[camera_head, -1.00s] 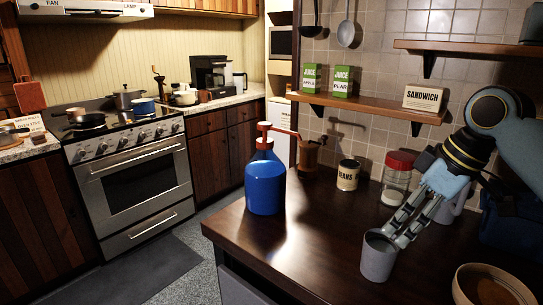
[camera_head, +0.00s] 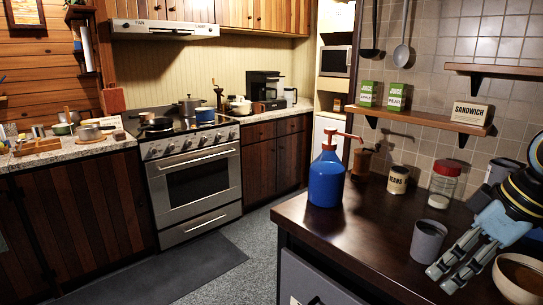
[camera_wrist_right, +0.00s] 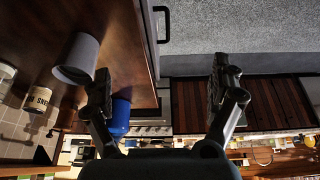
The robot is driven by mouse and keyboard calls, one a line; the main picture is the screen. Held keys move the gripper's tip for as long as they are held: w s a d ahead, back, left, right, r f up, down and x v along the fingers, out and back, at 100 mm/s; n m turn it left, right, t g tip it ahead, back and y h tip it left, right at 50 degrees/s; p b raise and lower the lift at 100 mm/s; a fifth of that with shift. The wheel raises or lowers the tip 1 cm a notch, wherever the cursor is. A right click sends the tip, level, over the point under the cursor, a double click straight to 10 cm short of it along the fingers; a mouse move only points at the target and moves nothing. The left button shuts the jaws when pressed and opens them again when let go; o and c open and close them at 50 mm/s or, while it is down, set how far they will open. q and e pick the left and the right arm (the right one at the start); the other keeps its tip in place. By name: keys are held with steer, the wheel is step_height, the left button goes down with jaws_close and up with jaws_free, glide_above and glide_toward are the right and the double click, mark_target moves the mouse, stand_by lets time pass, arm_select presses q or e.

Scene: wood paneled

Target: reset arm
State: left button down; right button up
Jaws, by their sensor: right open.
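My right gripper (camera_head: 447,277) is at the right of the head view, over the dark counter, with its fingers pointing down and left. It is open and empty; the right wrist view shows its two fingers (camera_wrist_right: 163,88) wide apart with nothing between them. A grey cup (camera_head: 427,242) stands upright on the counter just left of the gripper, apart from it. The cup also shows in the right wrist view (camera_wrist_right: 78,60), beside one finger. My left gripper is in neither view.
A blue pump bottle (camera_head: 326,180), a beans can (camera_head: 398,180) and a red-lidded jar (camera_head: 443,187) stand on the dark counter (camera_head: 345,235). A wooden bowl (camera_head: 518,280) is at the right edge. The stove (camera_head: 195,180) is across the open floor.

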steer(key=s+a+f+m+h, duration=0.2)
steer(key=s+f+m, duration=0.2)
steer(key=s, duration=0.7)
steer(key=s+a+f+m+h, duration=0.1)
steer(key=s+f+m+h, duration=0.15)
steer(key=s, duration=0.85)
step_height(320, 180, down, 37)
steer(key=s+d+g+y+b, duration=0.1)
steer(key=s+d+g+b, duration=0.15)
steer(key=b, duration=0.55)
arm_select(q)
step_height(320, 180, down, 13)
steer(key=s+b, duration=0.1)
steer(key=b, duration=0.4)
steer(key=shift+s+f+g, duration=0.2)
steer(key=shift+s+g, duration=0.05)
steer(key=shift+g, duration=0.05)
arm_select(e)
steer(key=s+f, duration=1.7)
steer(key=f, duration=0.1)
steer(key=shift+s+d+f+m, duration=0.3)
steer(key=shift+f+m, duration=0.1)
steer(key=shift+m, duration=0.05)
